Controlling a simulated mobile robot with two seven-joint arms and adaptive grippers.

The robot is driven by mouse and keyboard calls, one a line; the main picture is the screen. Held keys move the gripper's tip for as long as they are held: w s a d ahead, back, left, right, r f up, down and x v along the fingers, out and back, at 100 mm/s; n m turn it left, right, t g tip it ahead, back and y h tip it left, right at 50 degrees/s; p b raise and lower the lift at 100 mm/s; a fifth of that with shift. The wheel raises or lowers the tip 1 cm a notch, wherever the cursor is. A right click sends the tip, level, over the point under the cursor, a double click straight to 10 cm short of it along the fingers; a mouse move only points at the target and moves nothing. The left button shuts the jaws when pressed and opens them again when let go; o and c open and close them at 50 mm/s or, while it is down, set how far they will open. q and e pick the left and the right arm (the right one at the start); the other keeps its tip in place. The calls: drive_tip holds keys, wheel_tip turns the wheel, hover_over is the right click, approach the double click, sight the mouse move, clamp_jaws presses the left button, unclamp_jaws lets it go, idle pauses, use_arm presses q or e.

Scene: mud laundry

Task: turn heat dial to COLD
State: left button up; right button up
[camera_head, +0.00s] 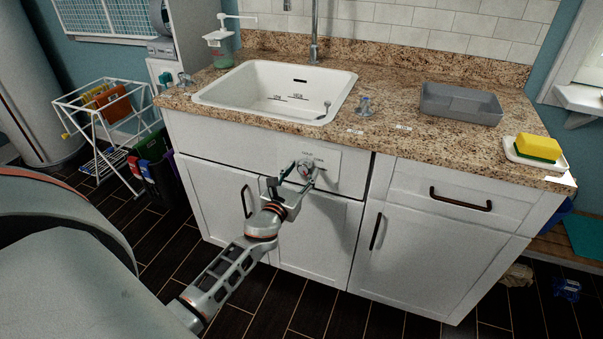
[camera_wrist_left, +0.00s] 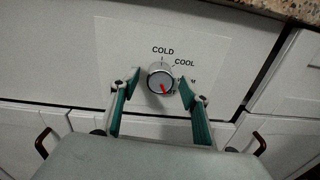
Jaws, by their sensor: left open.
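The heat dial (camera_wrist_left: 160,78) is a round silver knob on a pale panel (camera_wrist_left: 205,45) of the white cabinet front. COLD is printed above it and COOL to its upper right; other markings are partly hidden. A red mark on the dial's face sits below its centre; its exact pointing direction is hard to tell. My left gripper (camera_wrist_left: 158,84) is open, with one finger on each side of the dial. I cannot tell whether either finger touches it. In the head view, the left gripper (camera_head: 297,173) is at the dial (camera_head: 306,165) below the sink. My right gripper is not in view.
The granite counter (camera_head: 385,105) overhangs the panel, with a white sink (camera_head: 225,92), a grey tray (camera_head: 460,103) and a yellow-green sponge (camera_head: 538,148) on it. Black handles (camera_head: 460,200) project from the cabinet. A white drying rack (camera_head: 97,125) stands on the floor at left.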

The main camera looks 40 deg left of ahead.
use_arm(q)
drive_tip(key=c, duration=1.1)
